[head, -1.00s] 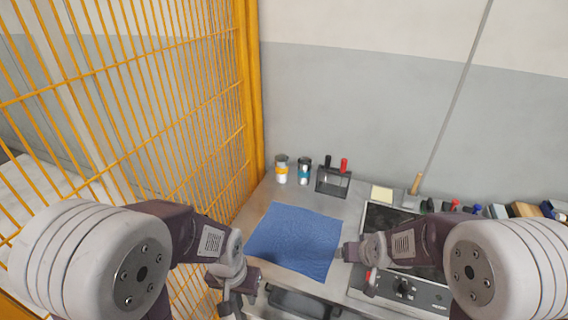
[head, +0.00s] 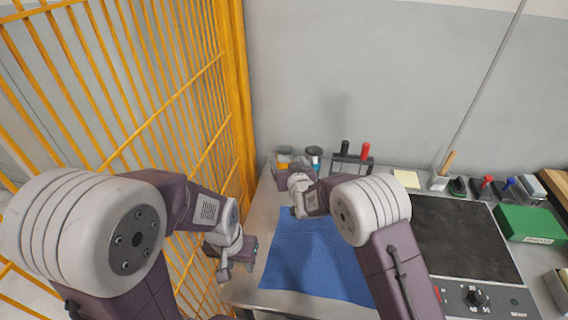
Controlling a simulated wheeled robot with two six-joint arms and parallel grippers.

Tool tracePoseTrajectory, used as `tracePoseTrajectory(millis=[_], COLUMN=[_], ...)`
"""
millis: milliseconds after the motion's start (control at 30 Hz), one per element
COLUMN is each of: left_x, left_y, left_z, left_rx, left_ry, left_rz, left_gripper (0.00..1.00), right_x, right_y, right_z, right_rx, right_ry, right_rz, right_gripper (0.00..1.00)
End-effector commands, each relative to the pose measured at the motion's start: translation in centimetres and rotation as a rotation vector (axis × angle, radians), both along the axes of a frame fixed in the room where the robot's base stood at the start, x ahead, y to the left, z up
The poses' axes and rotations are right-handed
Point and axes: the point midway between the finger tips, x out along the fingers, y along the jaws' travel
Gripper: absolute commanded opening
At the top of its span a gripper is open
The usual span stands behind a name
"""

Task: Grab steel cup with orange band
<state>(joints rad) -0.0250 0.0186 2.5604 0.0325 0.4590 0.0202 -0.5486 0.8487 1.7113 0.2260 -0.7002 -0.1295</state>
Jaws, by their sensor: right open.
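The steel cup with orange band (head: 283,152) stands at the back left of the bench, near the yellow fence. Its top and part of the orange band show; its lower part is hidden behind my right gripper. My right gripper (head: 284,172) is open and right in front of the cup, overlapping it in this view. Whether its fingers are around the cup or touching it cannot be told. My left gripper (head: 233,265) hangs low by the bench's left edge, away from the cup; its jaw opening is unclear.
A second steel cup with a teal band (head: 314,155) stands close to the right. A dark rack (head: 352,167) with black and red handles is beyond it. A blue cloth (head: 318,262) lies in front. The yellow fence (head: 234,90) bounds the left side.

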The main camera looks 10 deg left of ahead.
Motion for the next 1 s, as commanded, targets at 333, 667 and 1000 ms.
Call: tracePoseTrajectory(millis=[333, 667, 1000], left_x=[0.0, 0.0, 0.0], left_y=[0.0, 0.0, 0.0], left_z=[-0.1, -0.3, -0.3], left_rx=[0.000, 0.000, 0.000], left_ry=[0.000, 0.000, 0.000], left_rz=[0.000, 0.000, 0.000], left_gripper=[0.36, 0.36, 0.36], right_x=[2.6, 5.5, 5.5], right_y=[0.9, 2.1, 2.1], right_z=[-0.8, -1.7, -1.7], right_rx=[0.002, 0.000, -0.001], right_ry=[0.000, 0.002, 0.002], right_rz=[-0.002, -0.001, -0.001], right_gripper=[0.80, 0.80, 0.29])
